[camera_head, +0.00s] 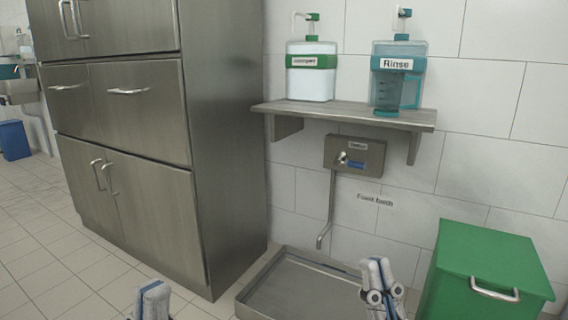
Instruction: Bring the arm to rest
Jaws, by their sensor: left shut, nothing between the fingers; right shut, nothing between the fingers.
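My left gripper (152,300) shows at the bottom edge, left of the middle, in front of the tiled floor. Its fingers are shut and empty, and the rest of it is cut off by the frame. My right gripper (378,279) shows at the bottom, right of the middle, in front of the right end of the metal floor tray (300,262). It is shut with nothing between its fingers. Neither gripper appears to touch anything.
A steel cabinet (225,130) stands left. A wall shelf (345,115) holds a white-and-green pump bottle (311,84) and a teal "Rinse" bottle (396,95). A metal wall box (354,156) with a downward pipe is below. A green bin (484,255) stands right. Floor is clear at lower left.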

